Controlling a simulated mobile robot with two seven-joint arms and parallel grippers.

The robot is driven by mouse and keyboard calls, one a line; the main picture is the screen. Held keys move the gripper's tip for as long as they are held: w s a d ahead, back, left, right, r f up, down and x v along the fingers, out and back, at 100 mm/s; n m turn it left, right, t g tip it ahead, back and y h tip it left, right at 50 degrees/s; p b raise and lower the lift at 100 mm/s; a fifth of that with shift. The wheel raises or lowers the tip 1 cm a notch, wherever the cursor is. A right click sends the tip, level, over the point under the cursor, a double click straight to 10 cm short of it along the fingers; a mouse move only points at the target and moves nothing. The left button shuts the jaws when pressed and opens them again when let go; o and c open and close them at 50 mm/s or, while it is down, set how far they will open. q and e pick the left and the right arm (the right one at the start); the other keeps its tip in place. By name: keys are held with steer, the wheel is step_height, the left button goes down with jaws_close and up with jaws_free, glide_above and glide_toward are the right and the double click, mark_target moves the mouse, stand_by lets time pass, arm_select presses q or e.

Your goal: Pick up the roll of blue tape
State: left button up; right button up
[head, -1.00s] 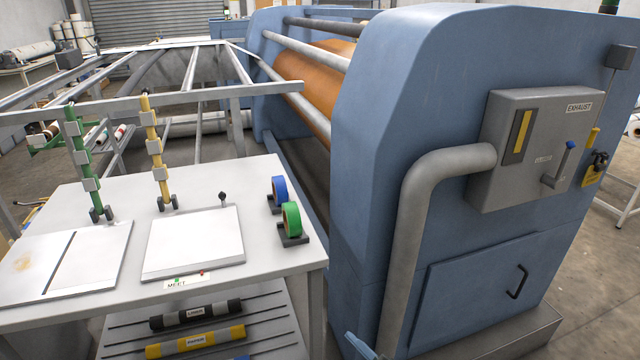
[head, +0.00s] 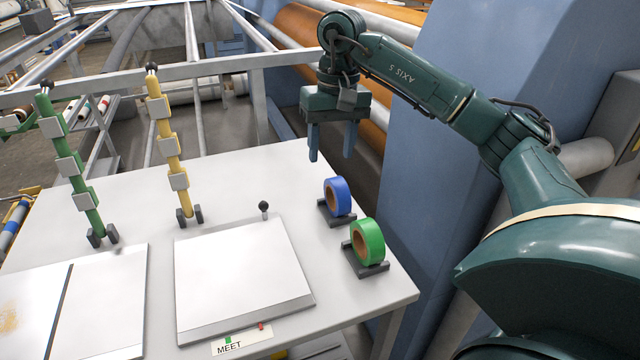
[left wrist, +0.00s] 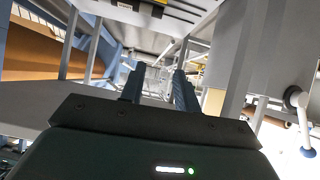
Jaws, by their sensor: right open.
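The roll of blue tape (head: 342,193) stands upright in a small dark holder near the right edge of the white table (head: 250,180). My right gripper (head: 331,150) is open and empty, pointing down above the blue roll and slightly behind it in the picture, apart from it. A roll of green tape (head: 371,241) stands in a similar holder just in front of the blue one. My left gripper (left wrist: 158,85) shows only in the left wrist view, its two fingers apart with nothing between them; the tape is not visible there.
A white plate (head: 240,275) with a black knob lies left of the rolls. A green post (head: 75,180) and a yellow post (head: 170,140) stand farther left. The blue press (head: 440,150) rises close beyond the table's right edge.

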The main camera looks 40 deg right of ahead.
mark_target(341, 178)
steer(key=shift+d+r+h, duration=0.15)
steer(key=shift+d+r, duration=0.1)
steer(key=shift+d, duration=0.25)
steer(key=shift+d+r+h, duration=0.15)
steer(key=shift+d+r, duration=0.1)
steer(key=shift+d, duration=0.25)
steer(key=shift+d+f, duration=0.2)
steer(key=shift+d, duration=0.05)
step_height(341, 178, down, 6)
steer(key=shift+s+r, duration=0.1)
steer(key=shift+s, duration=0.05)
steer(key=shift+w+a+f+p, duration=0.15)
steer(key=shift+f+p, duration=0.15)
steer(key=shift+f, duration=0.75)
steer(key=shift+w+a+f+p, duration=0.15)
steer(key=shift+f+p, duration=0.15)
steer(key=shift+f, duration=0.8)
steer(key=shift+w+a+f+p, duration=0.15)
steer(key=shift+f+p, duration=0.15)
steer(key=shift+f, duration=0.75)
steer(key=shift+s, duration=0.1)
steer(key=c, duration=1.1)
